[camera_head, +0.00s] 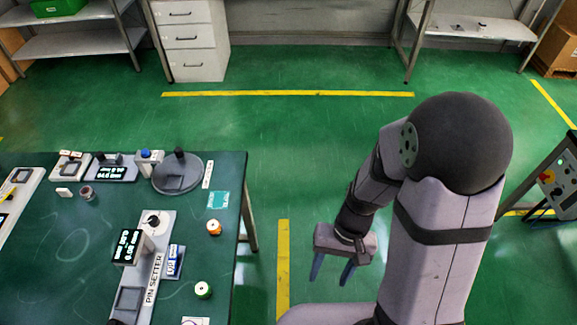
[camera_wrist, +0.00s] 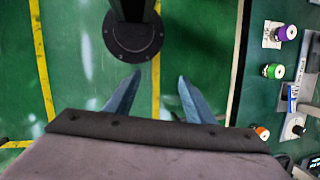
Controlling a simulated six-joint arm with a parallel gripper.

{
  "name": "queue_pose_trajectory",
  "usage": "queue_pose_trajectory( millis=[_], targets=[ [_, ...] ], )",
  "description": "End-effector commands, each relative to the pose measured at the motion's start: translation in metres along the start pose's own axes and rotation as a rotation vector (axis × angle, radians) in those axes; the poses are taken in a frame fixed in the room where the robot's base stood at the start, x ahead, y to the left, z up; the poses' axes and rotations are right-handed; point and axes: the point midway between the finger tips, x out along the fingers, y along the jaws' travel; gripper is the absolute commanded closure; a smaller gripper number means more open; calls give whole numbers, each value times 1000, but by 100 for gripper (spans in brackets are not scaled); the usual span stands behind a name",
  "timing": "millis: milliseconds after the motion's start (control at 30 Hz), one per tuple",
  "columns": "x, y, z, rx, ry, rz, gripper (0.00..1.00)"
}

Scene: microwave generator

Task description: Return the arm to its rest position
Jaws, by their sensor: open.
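My gripper (camera_head: 333,272) hangs from my bent arm on the right side of the head view, over the green floor to the right of the table. Its two blue fingers point down and stand apart with nothing between them. In the wrist view my gripper (camera_wrist: 158,90) shows both fingers spread over green floor and a yellow line. The gripper touches nothing.
The dark green table (camera_head: 75,230) at left holds a pin setter (camera_head: 150,270), a round grey turntable (camera_head: 177,174), an orange spool (camera_head: 214,228) and a green spool (camera_head: 203,290). A control stand (camera_head: 560,185) is at right. Floor between is clear.

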Motion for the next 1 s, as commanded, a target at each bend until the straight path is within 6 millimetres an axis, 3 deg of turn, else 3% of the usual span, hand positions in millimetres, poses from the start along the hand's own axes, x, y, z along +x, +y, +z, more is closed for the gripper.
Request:
queue_pose_trajectory(
  millis=[200,433,800,1000],
  targets=[
    [-52,20,-49,-79,300,92,51],
    [-97,28,-77,-133,507,146,51],
    [-98,33,-17,-113,302,155,51],
    [-99,33,-4,-109,262,157,51]
  ],
)
